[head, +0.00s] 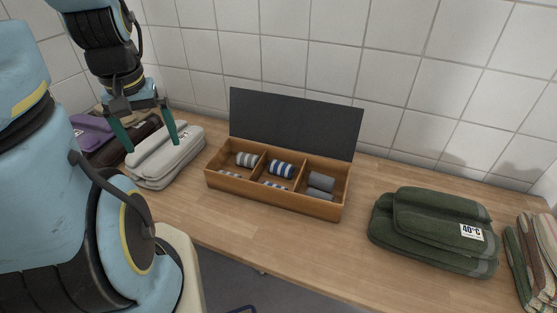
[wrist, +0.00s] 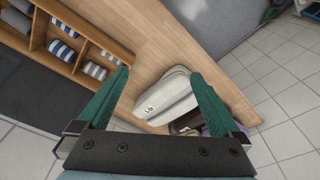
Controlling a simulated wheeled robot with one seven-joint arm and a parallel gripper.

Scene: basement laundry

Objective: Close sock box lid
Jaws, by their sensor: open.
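The sock box (head: 277,203) is a wooden box with three compartments on the wooden worktop. Its dark grey lid (head: 295,122) stands up, open, along the back edge near the tiled wall. Rolled socks lie inside: grey-and-white striped (head: 246,159), blue-and-white striped (head: 281,170) and plain grey (head: 320,181). My gripper (head: 152,148), with green fingers, is open and empty. It hangs left of the box, above folded light grey towels. In the wrist view the box (wrist: 88,33) is at upper left, with the dark lid (wrist: 35,95) along the left; my gripper (wrist: 160,92) is apart from both.
Folded light grey towels (head: 170,157) lie left of the box, with purple (head: 90,133) and dark brown folded items beyond. Folded green towels (head: 432,230) labelled 40°C lie to the right, beside striped cloths (head: 537,250). The worktop before the box is clear.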

